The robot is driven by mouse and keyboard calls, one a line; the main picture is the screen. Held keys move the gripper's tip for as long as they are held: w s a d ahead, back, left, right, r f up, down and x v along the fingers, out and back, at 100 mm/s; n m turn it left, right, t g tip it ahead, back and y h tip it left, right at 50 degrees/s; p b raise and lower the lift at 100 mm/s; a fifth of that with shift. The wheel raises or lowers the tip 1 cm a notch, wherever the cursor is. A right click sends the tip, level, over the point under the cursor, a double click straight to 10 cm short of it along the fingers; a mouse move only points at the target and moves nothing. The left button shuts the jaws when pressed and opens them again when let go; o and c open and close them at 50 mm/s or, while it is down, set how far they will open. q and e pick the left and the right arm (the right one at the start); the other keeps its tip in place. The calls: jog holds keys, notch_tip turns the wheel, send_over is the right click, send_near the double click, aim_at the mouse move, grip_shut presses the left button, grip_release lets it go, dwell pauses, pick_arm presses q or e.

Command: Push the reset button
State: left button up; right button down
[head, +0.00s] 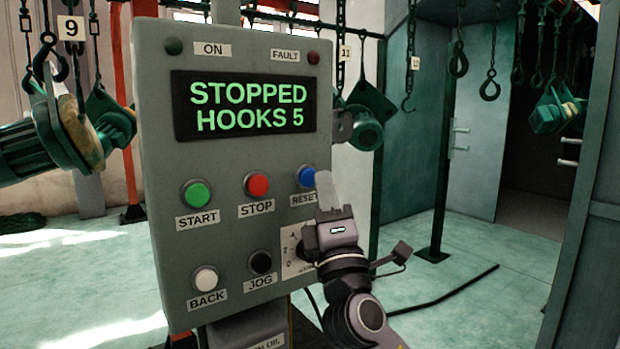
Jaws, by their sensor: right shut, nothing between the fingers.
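The grey control panel (228,160) stands upright in front of me. Its display (247,106) reads "STOPPED HOOKS 5" in green. The blue reset button (306,176) is at the right of the middle row, with its label partly hidden by my right gripper. My right gripper (325,178) is shut and empty, with its pale fingertips just at the right edge of the blue button. I cannot tell whether they touch it. My left gripper is not in view.
Nearby buttons are green start (197,194), red stop (257,185), white back (205,279) and black jog (261,262). A dial plate (292,262) is partly behind my right gripper. Hooks on chains (490,85) hang behind. A cable (450,292) lies on the floor to the right.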

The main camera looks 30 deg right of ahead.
jog(key=shift+w, duration=0.15)
jog(key=shift+w+y, duration=0.3)
jog(key=shift+w+b, duration=0.35)
jog(key=shift+b, duration=0.05)
dwell(0.7)
dwell(0.4)
jog(key=shift+s, duration=0.8)
jog(key=s+p, duration=0.1)
jog(key=s, duration=0.4)
jog(key=shift+d, duration=0.2)
dwell(0.4)
